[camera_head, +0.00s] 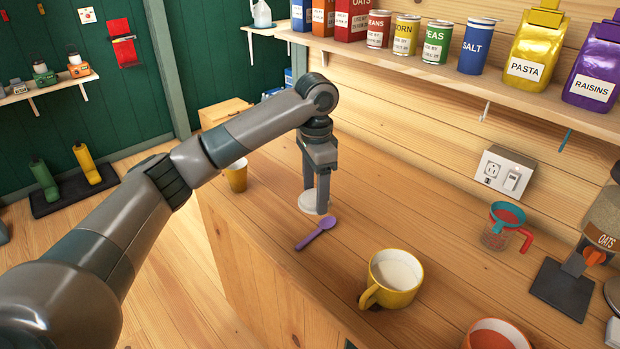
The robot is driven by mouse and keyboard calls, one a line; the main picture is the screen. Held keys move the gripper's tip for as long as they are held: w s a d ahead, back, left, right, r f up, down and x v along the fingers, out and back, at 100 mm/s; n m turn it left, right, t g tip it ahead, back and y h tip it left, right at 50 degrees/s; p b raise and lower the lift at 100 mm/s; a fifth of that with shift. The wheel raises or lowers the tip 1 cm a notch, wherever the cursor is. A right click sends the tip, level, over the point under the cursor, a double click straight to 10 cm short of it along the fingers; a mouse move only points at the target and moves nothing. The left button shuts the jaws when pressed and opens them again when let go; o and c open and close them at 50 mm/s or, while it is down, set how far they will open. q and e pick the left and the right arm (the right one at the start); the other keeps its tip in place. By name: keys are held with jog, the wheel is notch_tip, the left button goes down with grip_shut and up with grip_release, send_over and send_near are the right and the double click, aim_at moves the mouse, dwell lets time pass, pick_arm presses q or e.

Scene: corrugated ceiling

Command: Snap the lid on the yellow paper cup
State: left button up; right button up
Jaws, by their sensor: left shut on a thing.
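My right gripper is out of view.
A purple spoon (318,232) lies just in front of the lid. A measuring cup (502,226) and an oats dispenser (603,222) stand farther right. The counter (430,215) behind the mug is clear.

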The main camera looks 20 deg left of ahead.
pick_arm(q)
jog(key=s+d+f+n, duration=0.2)
jog(key=s+d+n, duration=0.1)
jog(key=s, duration=0.7)
jog(key=s+d+f+n, duration=0.2)
jog(key=s+n, duration=0.4)
jog(key=s, duration=0.4)
jog(key=shift+d, duration=0.5)
jog(key=shift+a+r, duration=0.1)
